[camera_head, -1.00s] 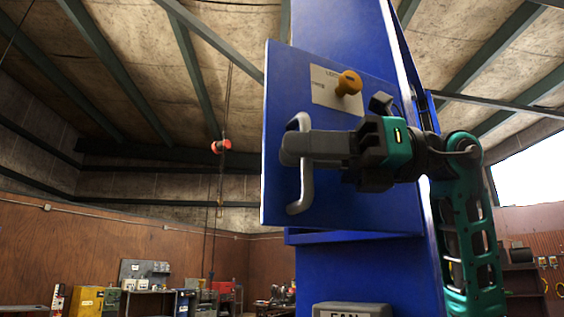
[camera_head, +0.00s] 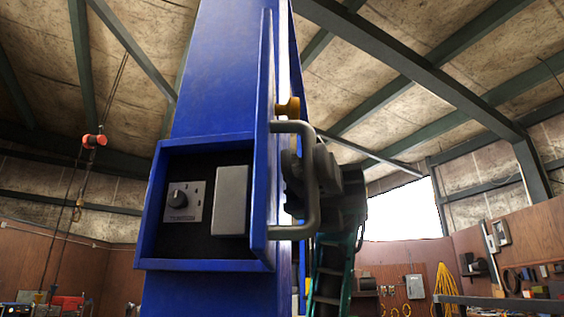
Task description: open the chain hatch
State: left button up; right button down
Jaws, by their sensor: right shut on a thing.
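The chain hatch (camera_head: 262,150) is a blue door on the blue column. It stands swung open, seen nearly edge-on. Its grey bar handle (camera_head: 314,205) sticks out to the right, with an orange knob (camera_head: 288,108) above it. My right gripper (camera_head: 300,174) is shut on the handle; its fingertips are partly hidden by the bar. The recess behind the door is uncovered at the left. In it are a dial plate (camera_head: 184,201) with a black knob and a grey box (camera_head: 231,200). My left gripper is not in view.
The blue column (camera_head: 215,70) rises behind the recess. A red hoist part (camera_head: 94,140) hangs on a line at the far left. Yellow hoses (camera_head: 444,285) hang on the brown wall at the right. Free air lies left of the column.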

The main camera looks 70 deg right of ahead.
jog(key=shift+s+d+r, duration=0.1)
jog(key=shift+s+d, duration=0.05)
jog(key=shift+d, duration=0.05)
dwell(0.3)
jog(key=c, duration=1.2)
grip_release()
jog(key=shift+c, duration=0.2)
jog(key=d, duration=1.2)
jog(key=shift+w+d, duration=0.4)
